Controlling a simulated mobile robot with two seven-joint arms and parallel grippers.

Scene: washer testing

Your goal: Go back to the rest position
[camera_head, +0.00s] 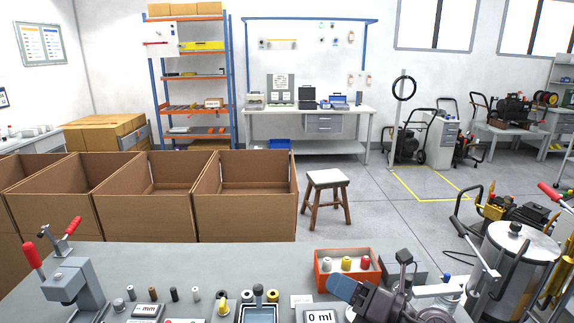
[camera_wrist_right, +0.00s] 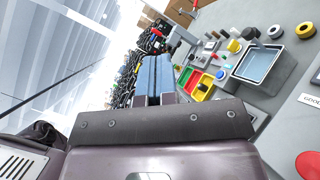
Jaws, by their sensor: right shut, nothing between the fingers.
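My right gripper (camera_head: 338,284) is above the right part of the grey workbench (camera_head: 230,260) in the head view, its blue fingers pointing up and left. In the right wrist view the blue fingers (camera_wrist_right: 153,78) are pressed together, with nothing between them. The fingers look clear of the items on the bench. My left gripper is not in view.
An orange bin (camera_head: 322,271) with several coloured cylinders stands just behind my right gripper. A display reading 0 ml (camera_head: 320,316) is below it. A red-handled press (camera_head: 75,280) stands at left, a metal tank (camera_head: 515,262) at right. Open cardboard boxes (camera_head: 245,210) line the back.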

